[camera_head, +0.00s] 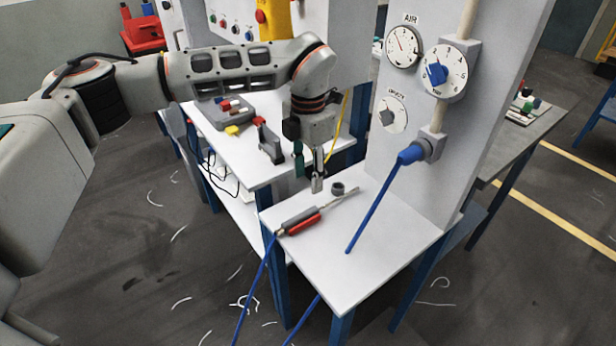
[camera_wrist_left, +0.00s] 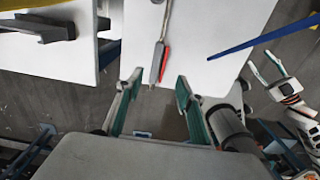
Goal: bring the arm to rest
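My left arm reaches in from the left in the head view. Its gripper (camera_head: 312,178) points down above the back edge of the small white table (camera_head: 375,265). In the left wrist view the left gripper (camera_wrist_left: 157,78) is open, with nothing between its green-padded fingers. A grey tool with a red handle (camera_head: 303,221) lies on the table in front of the gripper, apart from it; it also shows in the left wrist view (camera_wrist_left: 160,62). My right gripper (camera_wrist_left: 270,70) shows at the right edge of the left wrist view, its fingers apart and empty.
A small dark ring (camera_head: 338,189) stands on the table near the gripper. A white panel with an air gauge (camera_head: 403,46) and dials rises at the right. A blue hose (camera_head: 382,205) hangs from its fitting. A white bench (camera_head: 235,155) with parts stands behind.

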